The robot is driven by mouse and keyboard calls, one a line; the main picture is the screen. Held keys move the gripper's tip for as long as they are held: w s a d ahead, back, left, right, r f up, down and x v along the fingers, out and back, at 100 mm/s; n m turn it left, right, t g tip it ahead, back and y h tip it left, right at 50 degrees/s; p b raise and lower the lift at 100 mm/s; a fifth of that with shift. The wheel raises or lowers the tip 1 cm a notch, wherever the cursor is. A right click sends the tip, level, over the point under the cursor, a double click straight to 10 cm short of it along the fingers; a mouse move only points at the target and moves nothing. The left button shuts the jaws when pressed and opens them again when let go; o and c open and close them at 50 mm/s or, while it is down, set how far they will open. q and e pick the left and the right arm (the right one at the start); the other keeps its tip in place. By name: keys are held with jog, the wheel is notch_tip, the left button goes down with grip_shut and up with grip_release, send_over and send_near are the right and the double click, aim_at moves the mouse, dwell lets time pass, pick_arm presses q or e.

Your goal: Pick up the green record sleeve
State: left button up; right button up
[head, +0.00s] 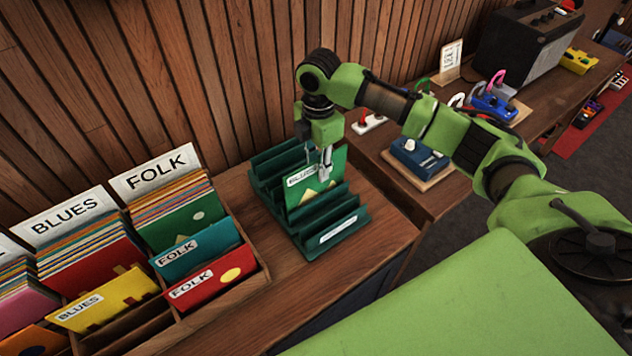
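A green record sleeve (308,193) stands upright in a slot of the dark green rack (345,226) on the wooden counter. It has a white label, partly covered, that seems to read BLUES, and a yellow shape low on its face. My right gripper (323,174) reaches down from above at the sleeve's top edge, with a grey finger in front of its face. The far finger is hard to make out, so I cannot tell whether the gripper is closed on it. My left gripper is not in view.
A lower table at right carries pedals, a blue box (418,158) and a black amplifier (525,50). Slatted wall stands behind.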

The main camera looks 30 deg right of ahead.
aim_at(316, 179)
jog(key=f+p, duration=0.2)
jog(key=f, duration=0.2)
jog(key=shift+a+f, duration=0.15)
jog(key=shift+a, duration=0.05)
jog(key=shift+f, duration=0.4)
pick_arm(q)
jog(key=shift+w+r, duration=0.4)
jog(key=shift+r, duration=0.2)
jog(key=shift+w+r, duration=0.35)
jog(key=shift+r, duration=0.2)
pick_arm(e)
grip_shut()
